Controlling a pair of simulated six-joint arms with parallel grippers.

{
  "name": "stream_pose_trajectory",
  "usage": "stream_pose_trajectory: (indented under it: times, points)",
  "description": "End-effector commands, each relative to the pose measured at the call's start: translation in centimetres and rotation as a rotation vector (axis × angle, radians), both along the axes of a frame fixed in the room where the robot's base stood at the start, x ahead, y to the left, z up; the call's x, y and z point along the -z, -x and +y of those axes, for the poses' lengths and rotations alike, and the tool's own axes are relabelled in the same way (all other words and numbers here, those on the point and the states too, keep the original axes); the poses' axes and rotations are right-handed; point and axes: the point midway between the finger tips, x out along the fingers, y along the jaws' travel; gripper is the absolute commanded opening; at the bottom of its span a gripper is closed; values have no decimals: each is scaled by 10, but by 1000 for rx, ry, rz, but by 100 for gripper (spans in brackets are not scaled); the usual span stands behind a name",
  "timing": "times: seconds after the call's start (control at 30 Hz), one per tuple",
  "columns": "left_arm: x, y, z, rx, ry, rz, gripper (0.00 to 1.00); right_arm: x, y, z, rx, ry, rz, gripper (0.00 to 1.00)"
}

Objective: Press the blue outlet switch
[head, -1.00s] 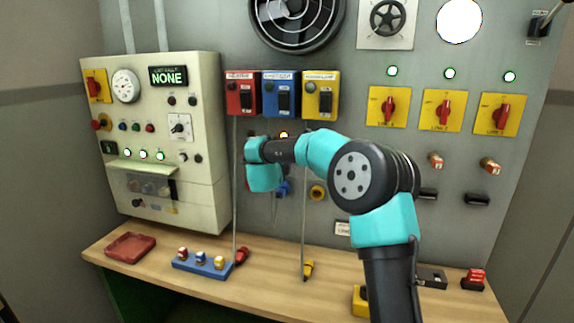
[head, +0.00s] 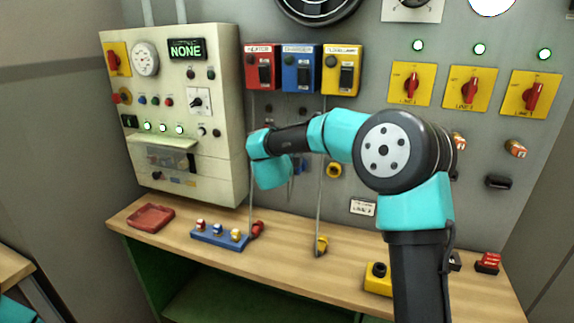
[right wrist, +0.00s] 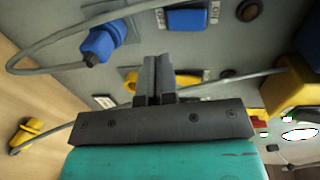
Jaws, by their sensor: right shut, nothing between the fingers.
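A blue rocker (right wrist: 187,18), with small labels at its ends, sits on the grey panel in the right wrist view. A blue plug (right wrist: 100,42) with a grey cable is to its left. In the head view the rocker is hidden behind my right arm; the blue switch box (head: 302,68) is above the arm, between a red and a yellow box. My right gripper (right wrist: 158,62) is shut and empty, its fingertips below the rocker in the right wrist view; I cannot tell their distance from the panel. My left gripper is not in view.
Grey cables hang from the boxes near my right arm. A yellow socket (head: 334,170) is on the panel. On the wooden bench (head: 280,265) are a red tray (head: 151,217), a blue rack (head: 219,239) and a yellow plug (head: 321,245). A cream cabinet (head: 165,110) stands at left.

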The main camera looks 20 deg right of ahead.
Motion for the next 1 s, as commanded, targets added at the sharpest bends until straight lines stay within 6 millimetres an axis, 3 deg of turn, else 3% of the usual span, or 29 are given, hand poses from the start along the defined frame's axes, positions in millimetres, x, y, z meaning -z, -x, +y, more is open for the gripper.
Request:
stream_pose_trajectory:
  times: [0.2, 0.4, 1.0]
  points:
    - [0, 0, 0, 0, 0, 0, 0, 8, 29, 29, -4, 0, 0, 0]
    - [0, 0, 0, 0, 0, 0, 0, 11, 44, 42, -1, 0, 0, 0]
    - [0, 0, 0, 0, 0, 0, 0, 15, 46, 44, -6, 2, 6, 0]
